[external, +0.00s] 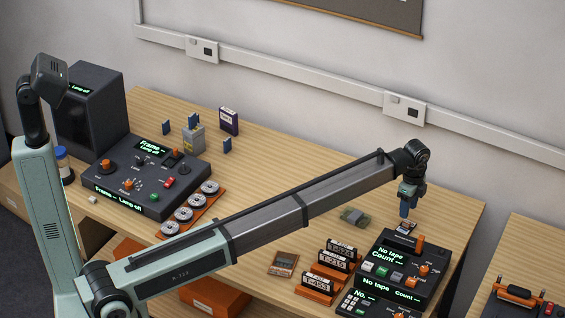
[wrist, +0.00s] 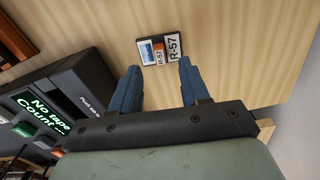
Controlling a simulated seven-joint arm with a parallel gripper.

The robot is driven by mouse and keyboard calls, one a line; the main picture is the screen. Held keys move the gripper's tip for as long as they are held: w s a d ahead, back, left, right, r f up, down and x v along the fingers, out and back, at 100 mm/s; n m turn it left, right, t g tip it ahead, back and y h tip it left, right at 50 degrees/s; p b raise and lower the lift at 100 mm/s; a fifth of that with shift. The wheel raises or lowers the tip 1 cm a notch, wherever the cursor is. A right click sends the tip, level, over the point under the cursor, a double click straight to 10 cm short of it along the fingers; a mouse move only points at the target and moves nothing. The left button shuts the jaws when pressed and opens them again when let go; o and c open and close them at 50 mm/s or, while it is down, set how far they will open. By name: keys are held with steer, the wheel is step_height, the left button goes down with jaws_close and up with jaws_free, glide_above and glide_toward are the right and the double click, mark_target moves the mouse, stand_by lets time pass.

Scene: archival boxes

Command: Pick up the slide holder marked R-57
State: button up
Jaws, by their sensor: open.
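The slide holder marked R-57 (wrist: 159,50) lies flat on the wooden table, ahead of my fingertips in the wrist view. In the external view the slide holder (external: 405,227) lies below my gripper (external: 407,210), behind the tape counter. My gripper (wrist: 156,72) has two blue fingers, spread apart with nothing between them. The holder is beyond the fingertips, roughly centred between them.
The black tape counter (external: 401,268) reading "No tape" stands close by; it also shows in the wrist view (wrist: 60,105). Black cassettes stand in orange racks (external: 317,291). A greenish flat item (external: 354,216) lies left of my gripper.

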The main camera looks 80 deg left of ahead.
mark_target(407, 221)
steer(key=shift+w+d+f, duration=0.1)
steer(key=shift+d+f, duration=0.05)
steer(key=shift+f, duration=2.7)
jaws_close()
